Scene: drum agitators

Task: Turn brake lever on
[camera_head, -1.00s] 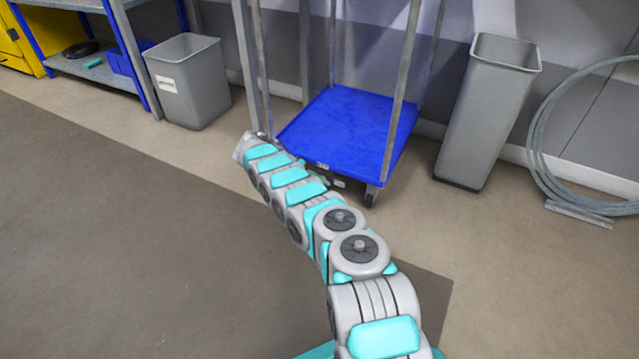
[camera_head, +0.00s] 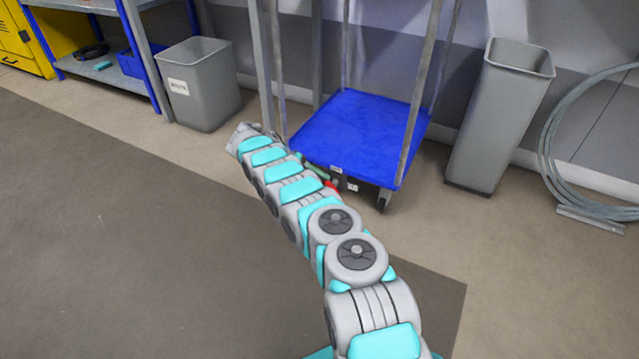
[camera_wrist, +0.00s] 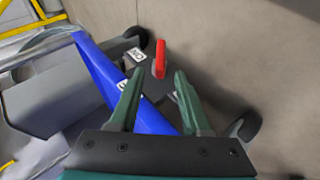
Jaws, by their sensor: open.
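The brake lever (camera_wrist: 160,60) is a red lever on a dark block at the edge of the blue trolley. In the wrist view it stands beyond my gripper (camera_wrist: 156,80), roughly in line with the gap between the two green fingers. The fingers are apart with nothing between them. I cannot tell whether they touch the lever. In the head view a small red part of the lever (camera_head: 331,185) shows just beside my arm, under the trolley's front edge. The trolley's blue deck (camera_head: 365,125) is behind my arm, and the gripper is mostly hidden there.
A grey bin (camera_head: 200,95) stands left of the trolley and a tall grey bin (camera_head: 500,110) right of it. A coiled hose (camera_head: 560,150) is at the far right. Trolley wheels (camera_wrist: 135,38) and metal posts (camera_head: 418,95) are close to my arm. The floor at left is clear.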

